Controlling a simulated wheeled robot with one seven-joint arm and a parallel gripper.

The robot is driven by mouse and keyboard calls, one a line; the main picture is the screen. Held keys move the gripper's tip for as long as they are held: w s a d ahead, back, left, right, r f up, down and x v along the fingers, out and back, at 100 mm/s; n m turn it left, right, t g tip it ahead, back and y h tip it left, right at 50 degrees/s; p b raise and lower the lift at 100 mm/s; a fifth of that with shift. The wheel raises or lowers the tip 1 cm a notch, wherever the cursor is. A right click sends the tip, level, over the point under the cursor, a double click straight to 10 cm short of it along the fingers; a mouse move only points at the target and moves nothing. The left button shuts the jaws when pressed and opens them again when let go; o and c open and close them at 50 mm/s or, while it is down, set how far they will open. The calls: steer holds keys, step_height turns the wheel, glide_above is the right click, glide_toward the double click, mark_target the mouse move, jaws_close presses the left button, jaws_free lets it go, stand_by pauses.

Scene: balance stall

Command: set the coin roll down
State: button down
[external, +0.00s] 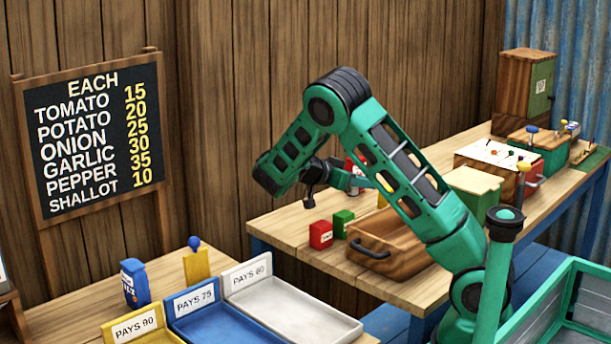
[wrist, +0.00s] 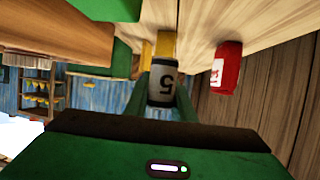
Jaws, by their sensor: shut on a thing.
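In the external view my gripper (external: 357,181) points right, above the back part of the wooden table (external: 285,226). The coin roll is small and hard to make out there. I cannot tell from these views whether its lower end touches anything.
A red box (external: 320,235), a green box (external: 343,222) and a handled wooden tray (external: 380,255) stand below my arm. Paying trays (external: 290,300) are at the front. Bare tabletop shows left of the red box.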

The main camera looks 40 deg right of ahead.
steer(key=d, duration=0.1)
steer(key=d+f, duration=0.2)
steer(key=d, duration=0.1)
steer(key=shift+w+f, duration=0.2)
steer(key=shift+w, duration=0.05)
steer(key=shift+f, duration=2)
steer(key=shift+a+f, duration=0.1)
steer(key=shift+f, duration=0.55)
steer(key=c, duration=1.5)
jaws_free()
steer(key=shift+f, duration=0.15)
steer(key=shift+a, duration=0.1)
steer(key=shift+r, duration=0.5)
steer(key=v, duration=1.2)
steer(key=shift+r, duration=0.35)
